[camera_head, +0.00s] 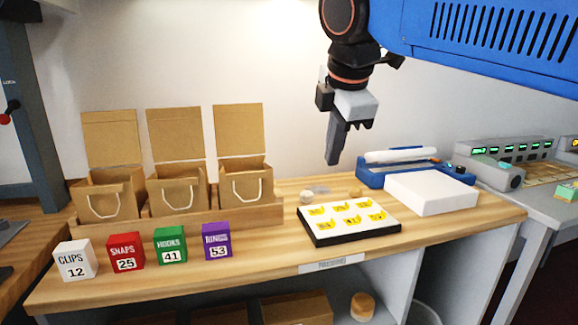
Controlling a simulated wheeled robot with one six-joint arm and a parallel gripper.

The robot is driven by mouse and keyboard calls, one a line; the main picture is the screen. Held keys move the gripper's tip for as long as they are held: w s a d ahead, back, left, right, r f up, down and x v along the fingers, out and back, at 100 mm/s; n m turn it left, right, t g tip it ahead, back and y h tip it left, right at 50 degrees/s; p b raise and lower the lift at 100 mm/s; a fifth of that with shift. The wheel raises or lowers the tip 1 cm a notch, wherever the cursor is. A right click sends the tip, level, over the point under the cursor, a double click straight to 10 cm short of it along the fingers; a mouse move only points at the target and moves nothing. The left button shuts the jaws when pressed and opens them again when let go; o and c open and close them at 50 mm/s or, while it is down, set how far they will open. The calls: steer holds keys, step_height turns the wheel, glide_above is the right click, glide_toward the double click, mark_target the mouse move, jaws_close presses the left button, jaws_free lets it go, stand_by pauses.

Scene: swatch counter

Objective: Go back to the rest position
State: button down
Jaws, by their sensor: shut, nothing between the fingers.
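My gripper (333,158) hangs from my arm above the back middle of the wooden counter (270,265), fingers pointing down. Its fingers are together with nothing between them. It is in the air, apart from the objects below. A black-edged white board with several yellow swatches (348,220) lies on the counter, below and slightly nearer than the gripper.
Several labelled blocks, white (75,260), red (126,251), green (170,245) and purple (217,240), stand at the front left. Paper bags (178,190) stand behind in a wooden holder. A white box (431,193) and blue device (375,178) are right.

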steer(key=s+d+f+m, duration=0.5)
steer(key=d+f+m, duration=0.1)
steer(key=f, duration=0.4)
steer(key=s+d+f+m, duration=0.6)
steer(key=d+f+m, duration=0.1)
steer(key=f, duration=0.3)
steer(key=s+d+f+m, duration=0.5)
steer(key=d+f+m, duration=0.2)
steer(key=f, duration=0.4)
steer(key=shift+s+d+m, duration=0.25)
steer(key=shift+s+m, duration=0.15)
